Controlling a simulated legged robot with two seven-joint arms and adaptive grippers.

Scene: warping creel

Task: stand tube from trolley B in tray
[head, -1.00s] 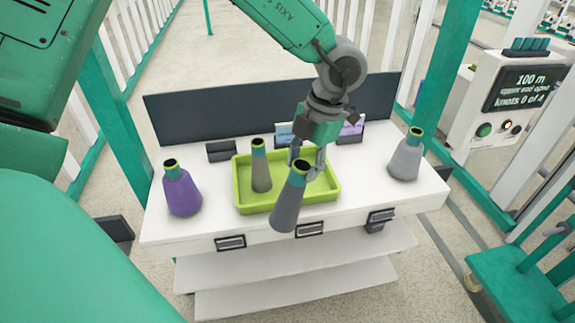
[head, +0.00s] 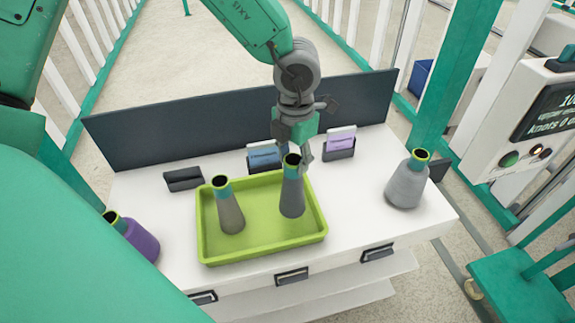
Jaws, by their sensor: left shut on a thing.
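My left gripper (head: 294,154) reaches down from the top and is shut on the upper part of a grey tube (head: 292,195) with a teal top. The tube is roughly upright, within the outline of the right half of the lime-green tray (head: 262,252). I cannot tell whether its base touches the tray floor. A second grey-brown tube (head: 230,212) with a teal top stands in the left half of the tray, apart from the held one. My right gripper is not in view.
The tray sits on a white table (head: 365,215). A purple tube (head: 140,240) is at the left, partly hidden, and a pale grey tube (head: 407,182) stands at the right. A dark back panel (head: 190,130) and label holders (head: 184,179) line the rear.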

